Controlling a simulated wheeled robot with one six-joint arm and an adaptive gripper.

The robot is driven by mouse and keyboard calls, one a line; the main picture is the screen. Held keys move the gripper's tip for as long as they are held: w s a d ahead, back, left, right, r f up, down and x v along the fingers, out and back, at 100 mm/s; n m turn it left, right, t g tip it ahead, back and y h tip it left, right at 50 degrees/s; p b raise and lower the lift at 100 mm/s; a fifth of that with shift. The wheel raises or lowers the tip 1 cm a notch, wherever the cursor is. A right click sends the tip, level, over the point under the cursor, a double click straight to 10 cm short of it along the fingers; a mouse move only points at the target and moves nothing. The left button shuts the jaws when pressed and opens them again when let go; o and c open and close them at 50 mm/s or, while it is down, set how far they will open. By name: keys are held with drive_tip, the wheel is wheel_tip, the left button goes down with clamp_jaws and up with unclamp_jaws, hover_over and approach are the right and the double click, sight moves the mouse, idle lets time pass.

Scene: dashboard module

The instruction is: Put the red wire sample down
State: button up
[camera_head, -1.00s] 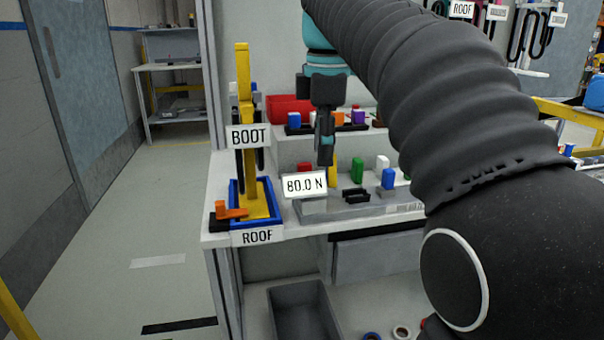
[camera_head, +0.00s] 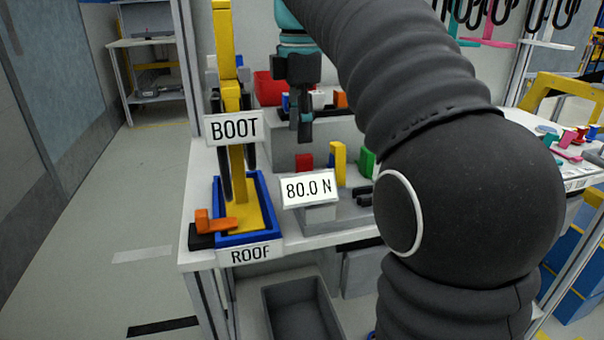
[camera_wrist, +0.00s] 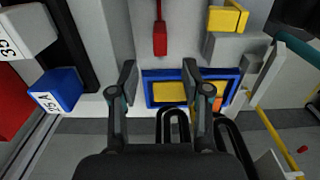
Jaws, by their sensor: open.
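A red block (camera_head: 304,162), which looks like the red wire sample, stands behind the "80.0 N" display (camera_head: 309,188) on the bench. My gripper (camera_head: 304,138) hangs above and close to it in the head view; the display hides its lower part. In the wrist view a red piece with a thin stem (camera_wrist: 160,40) lies beyond my open, empty gripper (camera_wrist: 159,72), on a grey surface and apart from the fingers. I cannot tell for sure that it is the same block.
A blue-rimmed tray (camera_head: 222,241) with a yellow post and the BOOT sign (camera_head: 234,128) stands at the left. Yellow (camera_head: 339,160) and green (camera_head: 367,162) blocks stand right of the red one. A grey bin (camera_head: 300,308) sits below. My arm hides the bench's right side.

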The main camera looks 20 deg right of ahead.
sight(304, 156)
drive_tip(key=f, duration=0.3)
drive_tip(key=f+b, duration=0.1)
drive_tip(key=f, duration=0.2)
drive_tip(key=f+b, duration=0.1)
drive_tip(key=f, duration=0.2)
drive_tip(key=shift+d, duration=0.35)
drive_tip(key=shift+c, duration=0.3)
clamp_jaws()
